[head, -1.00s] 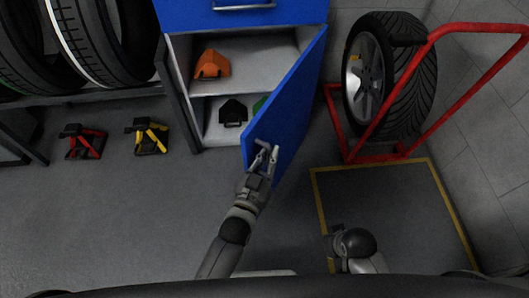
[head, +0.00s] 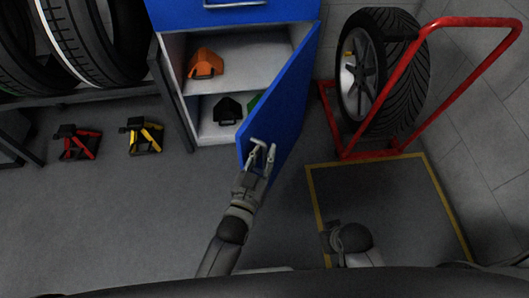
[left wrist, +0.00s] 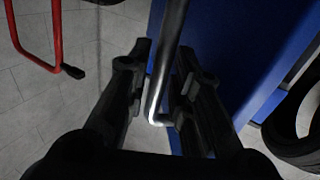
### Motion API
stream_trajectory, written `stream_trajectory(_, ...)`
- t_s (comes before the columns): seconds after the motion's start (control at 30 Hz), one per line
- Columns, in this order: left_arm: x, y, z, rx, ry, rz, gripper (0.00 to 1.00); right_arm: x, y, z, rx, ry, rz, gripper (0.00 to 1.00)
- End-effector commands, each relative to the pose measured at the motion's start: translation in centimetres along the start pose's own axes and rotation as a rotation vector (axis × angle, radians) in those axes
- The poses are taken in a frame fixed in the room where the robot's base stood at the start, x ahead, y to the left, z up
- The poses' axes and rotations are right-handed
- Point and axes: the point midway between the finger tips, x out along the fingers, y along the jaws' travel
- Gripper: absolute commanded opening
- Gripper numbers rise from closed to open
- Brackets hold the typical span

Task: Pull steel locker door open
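The blue steel locker door (head: 284,103) stands swung out from the locker, so the shelves inside show. Its metal bar handle (head: 257,143) is near the free edge, and it also shows in the left wrist view (left wrist: 168,62). My left gripper (head: 261,157) is at the handle, with its fingers spread. In the left wrist view the bar runs between the two fingers (left wrist: 162,90), with a gap visible on the left side. My right gripper (head: 330,236) is low over the floor, away from the door, and its fingers are not clear.
An orange object (head: 206,64) and a black one (head: 228,109) are on the locker shelves. A red wheel trolley (head: 455,105) with a tyre (head: 401,80) stands right of the door. Red (head: 77,143) and yellow (head: 144,137) stands are on the floor at left. Floor before the door is clear.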

Motion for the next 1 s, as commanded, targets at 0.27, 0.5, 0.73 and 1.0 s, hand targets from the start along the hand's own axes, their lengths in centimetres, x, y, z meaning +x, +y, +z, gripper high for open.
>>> stream_trajectory(0.27, -4.4, 0.0, 0.2, 0.001, -0.006, 0.001, 0.21, 0.0, 0.0, 0.1, 0.000, -0.002, -0.001, 0.00)
stream_trajectory(0.5, -9.1, 0.0, 0.1, 0.001, -0.004, 0.001, 0.21, 0.0, -0.1, 0.1, 0.000, -0.002, -0.001, 0.00)
stream_trajectory(0.73, -11.5, 0.0, 0.1, 0.001, -0.001, 0.000, 0.21, 0.1, -0.1, 0.1, 0.000, -0.002, -0.001, 0.00)
stream_trajectory(1.0, -11.8, 0.0, 0.0, 0.001, 0.000, 0.000, 0.21, 0.1, -0.1, 0.1, 0.000, -0.002, -0.001, 0.00)
